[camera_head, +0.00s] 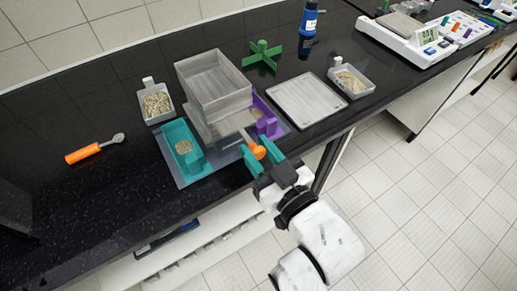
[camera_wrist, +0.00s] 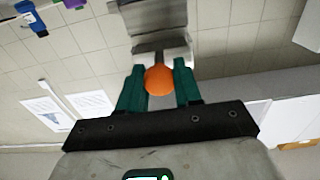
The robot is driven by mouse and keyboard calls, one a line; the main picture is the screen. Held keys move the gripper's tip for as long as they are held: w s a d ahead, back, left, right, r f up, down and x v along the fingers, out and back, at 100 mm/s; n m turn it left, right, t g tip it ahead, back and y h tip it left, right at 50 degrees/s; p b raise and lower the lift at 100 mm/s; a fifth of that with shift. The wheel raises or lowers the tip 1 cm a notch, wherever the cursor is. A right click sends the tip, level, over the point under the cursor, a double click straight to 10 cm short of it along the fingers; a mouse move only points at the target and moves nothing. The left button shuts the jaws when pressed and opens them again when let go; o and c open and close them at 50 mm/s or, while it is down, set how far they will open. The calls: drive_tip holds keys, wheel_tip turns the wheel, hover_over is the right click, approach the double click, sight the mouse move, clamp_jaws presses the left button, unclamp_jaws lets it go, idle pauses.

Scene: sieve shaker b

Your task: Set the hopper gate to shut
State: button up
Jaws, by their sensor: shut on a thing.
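The sieve shaker's grey hopper (camera_head: 214,92) stands on the bench as an open-topped box. An orange ball knob (camera_head: 258,152) sits at its front lower side, at the end of what looks like the gate's slide. In the wrist view the knob (camera_wrist: 160,80) lies between my green fingers, with a grey metal part (camera_wrist: 152,18) just beyond it. My gripper (camera_wrist: 159,72) is shut on the knob. How far the gate is slid in is hard to tell, since the gate plate is mostly hidden.
A teal tray (camera_head: 176,137) and a purple tray (camera_head: 259,103) flank the hopper. Scoops of grains (camera_head: 158,103) (camera_head: 352,82), an orange-handled spoon (camera_head: 85,153), a green cross (camera_head: 262,55), a grey plate (camera_head: 305,99) and a blue bottle (camera_head: 308,18) stand around. The bench front edge is beneath my arm.

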sight(233, 119)
clamp_jaws()
drive_tip(key=shift+x, duration=2.65)
drive_tip(key=shift+r, duration=0.1)
drive_tip(key=o, duration=0.9)
unclamp_jaws()
drive_tip(key=shift+w+a, duration=0.1)
drive_tip(key=shift+a, duration=0.05)
drive_tip(key=shift+c, duration=0.2)
